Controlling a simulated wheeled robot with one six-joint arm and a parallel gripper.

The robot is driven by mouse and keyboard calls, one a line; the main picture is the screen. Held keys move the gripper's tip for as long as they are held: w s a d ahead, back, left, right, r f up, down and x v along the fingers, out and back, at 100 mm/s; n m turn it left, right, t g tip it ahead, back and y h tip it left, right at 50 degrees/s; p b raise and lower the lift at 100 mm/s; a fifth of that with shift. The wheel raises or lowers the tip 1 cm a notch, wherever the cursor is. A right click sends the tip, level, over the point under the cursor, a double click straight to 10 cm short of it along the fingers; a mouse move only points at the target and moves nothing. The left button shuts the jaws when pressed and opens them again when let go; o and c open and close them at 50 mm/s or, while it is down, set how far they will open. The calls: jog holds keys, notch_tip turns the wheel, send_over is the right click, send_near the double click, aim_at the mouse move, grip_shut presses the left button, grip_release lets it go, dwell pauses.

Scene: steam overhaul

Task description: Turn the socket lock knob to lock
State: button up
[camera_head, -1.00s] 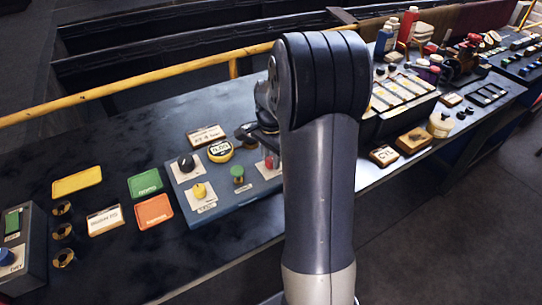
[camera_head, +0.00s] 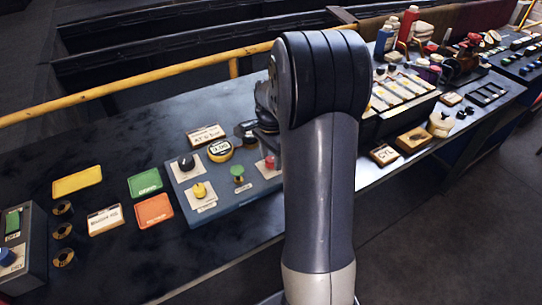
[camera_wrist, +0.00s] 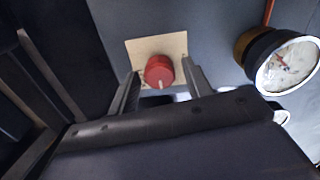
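A red knob (camera_wrist: 159,72) with a pale pointer mark sits on a beige plate (camera_wrist: 133,49) in the wrist view. It also shows in the head view as a red knob (camera_head: 270,162) at the right of the blue-grey panel (camera_head: 232,200), partly beside my arm. No readable label shows which knob is the socket lock. My gripper (camera_wrist: 163,82) is open, with one finger on each side of the red knob. I cannot tell whether the fingers touch it. In the head view my arm hides most of the gripper.
The panel also carries a black knob (camera_head: 186,162), a yellow knob (camera_head: 199,190), a green knob (camera_head: 237,172) and a round yellow-rimmed display (camera_head: 220,150). A round dial (camera_wrist: 288,66) stands at right in the wrist view. A yellow rail (camera_head: 140,84) runs behind the bench.

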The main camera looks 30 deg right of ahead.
aim_at(271, 159)
jog(key=shift+o, duration=0.3)
notch_tip(271, 159, up, 11)
dwell(0.5)
jog(key=shift+f, duration=0.15)
notch_tip(271, 159, down, 11)
jog(key=shift+r, duration=0.1)
dwell(0.3)
jog(key=shift+r, duration=0.1)
dwell(0.4)
